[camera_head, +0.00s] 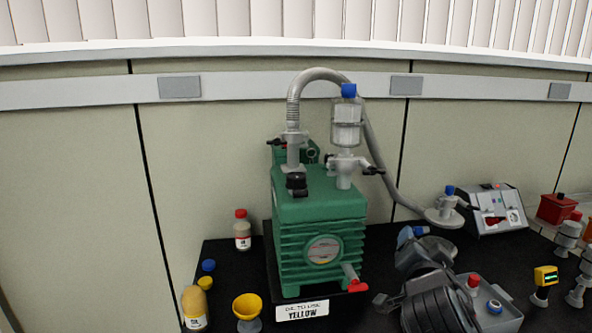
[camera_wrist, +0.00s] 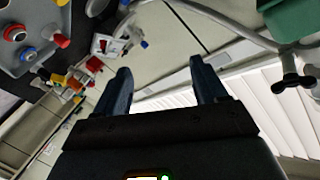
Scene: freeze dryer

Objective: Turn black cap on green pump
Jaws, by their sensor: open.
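The green pump (camera_head: 320,240) stands upright on the dark bench in the head view. The black cap (camera_head: 297,182) sits on the left part of its top, in front of the grey hose fitting. My gripper (camera_wrist: 161,67) is open, its two dark blue fingers apart with nothing between them. In the wrist view, part of a green body (camera_wrist: 295,18) shows at the upper right, away from the fingers. I cannot make out the black cap in that tilted view.
A grey hose (camera_head: 318,75) arches from the pump top. A clear container with a blue cap (camera_head: 347,120) rises right of the black cap. A red-capped bottle (camera_head: 242,232) and yellow funnel (camera_head: 247,308) stand left. A grey box (camera_head: 490,212) stands at the right.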

